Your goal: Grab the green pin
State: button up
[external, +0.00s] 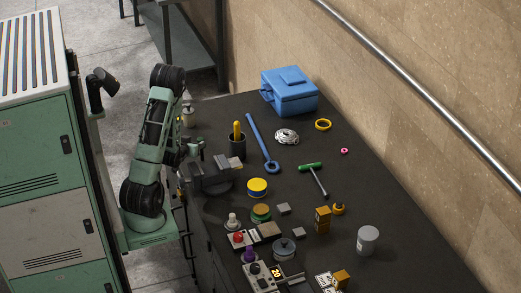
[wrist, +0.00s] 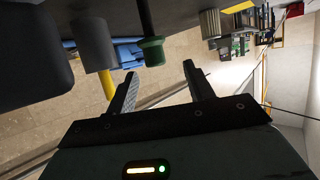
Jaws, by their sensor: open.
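In the wrist view, which appears upside down, a green-ended pin (wrist: 152,52) on a dark stem stands out from the dark surface at the top. My gripper (wrist: 160,69) is open and empty. Its two fingers point towards the pin, and the green end shows in the gap just beyond the fingertips. I cannot tell the exact distance. In the external view my gripper (external: 197,147) is small, at the left edge of the dark table, above the vise. I cannot clearly pick out the pin there.
A dark cup (external: 237,145) with a yellow-handled tool stands close by; it also shows in the wrist view (wrist: 94,40). A dark vise (external: 214,180) sits at the table edge. A blue toolbox (external: 290,92), a blue wrench (external: 262,142) and a green-ended T-shaped tool (external: 318,180) lie further off.

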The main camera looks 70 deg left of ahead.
aim_at(200, 140)
jog(key=b, duration=0.3)
jog(key=shift+f+b, duration=0.3)
jog(key=shift+f, duration=0.05)
jog(key=p+x, duration=0.1)
jog(key=x, duration=0.1)
jog(key=p+x, duration=0.1)
jog(key=x, duration=0.1)
jog(key=p+x, duration=0.1)
jog(key=x, duration=0.1)
jog(key=shift+w+r, duration=0.25)
jog(key=shift+w, duration=0.2)
jog(key=shift+w+a+f, duration=0.3)
jog(key=shift+w+a, duration=0.05)
jog(key=shift+a, duration=0.1)
jog(key=c, duration=1.1)
